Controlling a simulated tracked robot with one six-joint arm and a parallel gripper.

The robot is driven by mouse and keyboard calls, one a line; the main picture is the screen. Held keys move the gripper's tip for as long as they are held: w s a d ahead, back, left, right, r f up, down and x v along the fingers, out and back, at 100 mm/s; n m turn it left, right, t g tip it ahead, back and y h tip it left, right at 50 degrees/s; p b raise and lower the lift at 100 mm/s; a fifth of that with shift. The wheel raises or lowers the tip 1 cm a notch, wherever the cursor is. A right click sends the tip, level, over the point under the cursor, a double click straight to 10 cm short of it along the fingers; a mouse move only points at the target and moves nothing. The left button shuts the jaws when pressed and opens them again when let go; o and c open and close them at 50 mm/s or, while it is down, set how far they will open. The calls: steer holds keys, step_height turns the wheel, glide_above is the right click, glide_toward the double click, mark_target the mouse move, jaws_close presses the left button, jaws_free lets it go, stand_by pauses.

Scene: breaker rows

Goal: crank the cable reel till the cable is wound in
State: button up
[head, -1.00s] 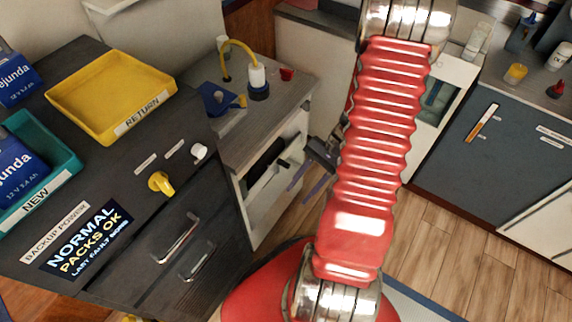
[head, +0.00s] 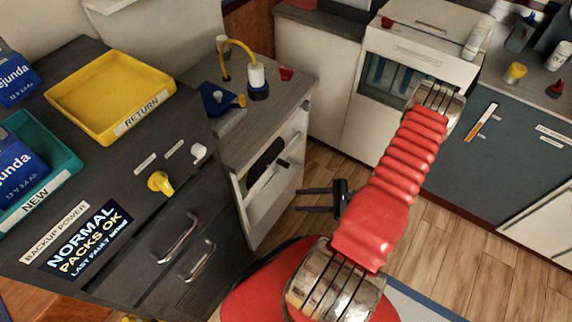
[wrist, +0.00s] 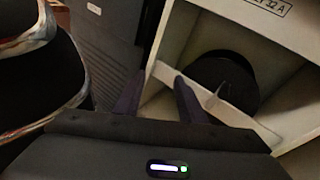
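The cable reel (head: 262,158) is a dark round drum inside the open white cabinet under the grey counter, partly covered by a white crossbar. A small dark knob-like part (head: 284,163), perhaps the crank handle, sticks out at the crossbar. In the wrist view the black drum (wrist: 232,78) sits behind the bar, and a thin pale piece stands before it; I cannot make out the crank there. My gripper (head: 299,201) is open and empty, right of the cabinet front and apart from it. Its two fingers point left; they also show in the wrist view (wrist: 156,92).
The dark cabinet with drawer handles (head: 178,240) and a yellow knob (head: 161,183) stands left. A yellow tray (head: 112,92) is on top. A lamp-like item with a yellow cable (head: 258,78) stands on the grey counter (head: 237,140). Wood floor (head: 330,165) is open right of the reel cabinet.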

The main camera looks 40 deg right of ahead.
steer(key=w+d+f+m+t+h, duration=0.2)
steer(key=d+f+m+t+h, duration=0.1)
steer(key=d+f+t, duration=0.1)
steer(key=m+t+h, duration=0.1)
steer(key=t+h, duration=0.1)
steer(key=h, duration=0.1)
glide_toward(285, 165)
steer(key=s+d+f, duration=0.2)
steer(key=s, duration=0.1)
steer(key=shift+w+d+r, duration=0.1)
steer(key=shift+w, duration=0.1)
steer(key=shift+r+x, duration=0.15)
steer(key=shift+x, duration=3.25)
steer(key=shift+r+x, duration=0.15)
steer(key=shift+x, duration=3.25)
steer(key=shift+c, duration=0.2)
jaws_close()
